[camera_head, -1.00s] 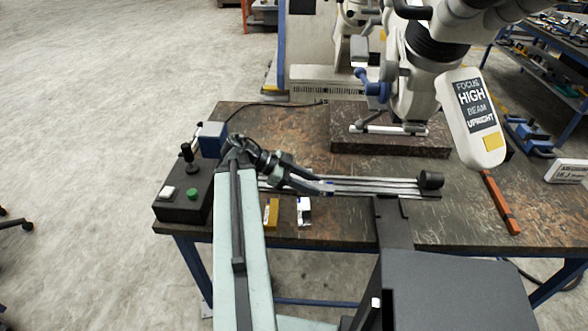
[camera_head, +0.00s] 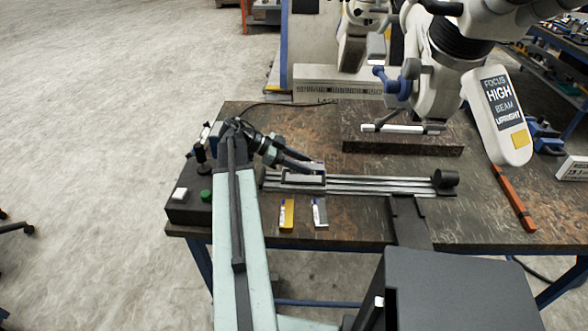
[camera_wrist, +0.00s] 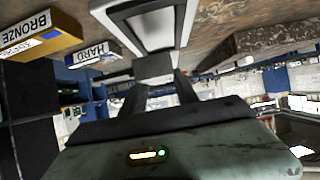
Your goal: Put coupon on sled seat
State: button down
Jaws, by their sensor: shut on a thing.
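My gripper (camera_head: 314,168) is shut on a small grey coupon (camera_wrist: 152,68), seen end-on between the fingers in the wrist view. A small blue patch shows by the fingertips in the head view. The sled (camera_head: 303,180) is a dark frame on the metal rail, toward its left end. In the wrist view the sled (camera_wrist: 126,12), with a pale inside, lies just beyond the coupon. I cannot tell whether the coupon touches the seat. Two other coupons lie in front of the rail: yellow BRONZE (camera_head: 286,214) and silver HARD (camera_head: 320,212).
The rail (camera_head: 385,186) ends at a dark round knob (camera_head: 445,178). A microscope arm (camera_head: 440,70) and its hanging panel (camera_head: 500,115) stand behind and right. A black control box (camera_head: 187,207) is at left, an orange bar (camera_head: 515,200) at right.

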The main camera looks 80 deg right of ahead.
jog(key=f+b, duration=0.2)
jog(key=d+f+b, duration=0.1)
jog(key=f+b, duration=0.1)
jog(key=shift+w, duration=0.25)
jog(key=shift+w+a+r, duration=0.1)
jog(key=shift+w+r, duration=0.1)
jog(key=shift+w, duration=0.1)
jog(key=c, duration=0.9)
grip_release()
